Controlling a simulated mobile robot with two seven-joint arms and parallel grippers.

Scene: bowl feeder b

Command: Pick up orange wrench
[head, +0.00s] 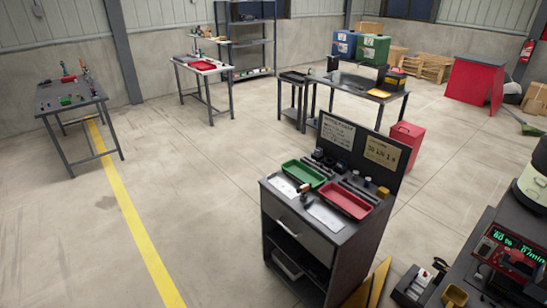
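I cannot make out an orange wrench for certain anywhere in the head view. Small tools lie on the left table (50,98) and the table behind it (192,64), too small to name. A small tool with an orange-brown part (304,189) lies on the near workstation (335,237), between the green tray (303,173) and the red tray (345,200); I cannot tell what it is. Neither of my grippers is in view.
A dark bench with a red digital unit (510,252) stands at the lower right. A sink table (390,98), a red bin (408,138) and a red-covered stand (474,82) are farther back. Open floor with a yellow line (137,225) lies at the left.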

